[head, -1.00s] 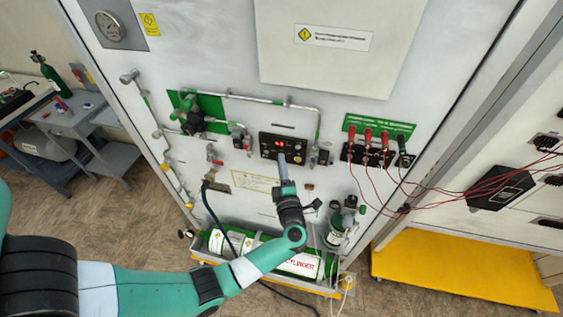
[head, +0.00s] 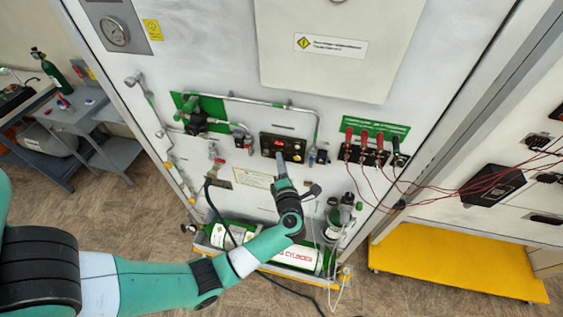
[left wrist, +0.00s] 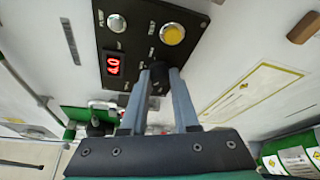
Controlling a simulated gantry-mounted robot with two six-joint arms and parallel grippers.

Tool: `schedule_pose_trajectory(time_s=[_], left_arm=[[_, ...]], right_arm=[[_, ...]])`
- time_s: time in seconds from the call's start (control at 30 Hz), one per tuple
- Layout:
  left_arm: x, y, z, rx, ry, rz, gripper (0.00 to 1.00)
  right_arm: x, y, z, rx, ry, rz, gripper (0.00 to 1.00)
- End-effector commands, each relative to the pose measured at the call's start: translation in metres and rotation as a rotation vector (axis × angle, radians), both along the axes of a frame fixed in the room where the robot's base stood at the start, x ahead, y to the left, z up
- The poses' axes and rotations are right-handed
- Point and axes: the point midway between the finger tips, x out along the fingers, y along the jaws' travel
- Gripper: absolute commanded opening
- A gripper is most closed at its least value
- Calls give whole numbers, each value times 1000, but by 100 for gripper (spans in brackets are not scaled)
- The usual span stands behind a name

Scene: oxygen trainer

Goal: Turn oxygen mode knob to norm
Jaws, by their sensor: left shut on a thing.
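The oxygen control panel (head: 283,147) is a small black plate with a red display on the white trainer wall. It also shows in the left wrist view (left wrist: 118,38), with a lit red display (left wrist: 113,63), a pale button and a yellow button. The dark mode knob (left wrist: 160,76) is at the panel's lower edge, mostly hidden between my fingertips. My left gripper (head: 281,160) reaches up to the panel from below. In the left wrist view its two grey fingers (left wrist: 161,80) are closed around the knob. I cannot read the knob's setting. My right gripper is not in view.
Green valve piping (head: 200,118) lies left of the panel. Red plugs with cables (head: 365,142) are to its right. A green cylinder rack (head: 300,252) stands below, near my left arm. A small flow bottle (head: 338,215) stands right of my wrist.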

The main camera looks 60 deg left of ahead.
Motion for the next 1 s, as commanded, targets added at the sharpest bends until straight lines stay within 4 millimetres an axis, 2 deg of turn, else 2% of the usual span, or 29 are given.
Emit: schedule_pose_trajectory(time_s=[0.23, 0.27, 0.4, 0.77, 0.87, 1.0], left_arm=[[0, 0, 0, 0, 0, -1, 0], [0, 0, 0, 0, 0, -1, 34], [0, 0, 0, 0, 1, 0, 59], [-1, -5, 0, 1, 2, -1, 59], [-5, -19, 3, 1, 0, -4, 59], [-14, -50, 7, 2, 1, -7, 59]], right_arm=[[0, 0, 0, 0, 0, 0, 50], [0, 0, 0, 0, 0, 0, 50], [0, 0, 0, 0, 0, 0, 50], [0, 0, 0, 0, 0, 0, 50], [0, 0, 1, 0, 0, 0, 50], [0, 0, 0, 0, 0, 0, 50]])
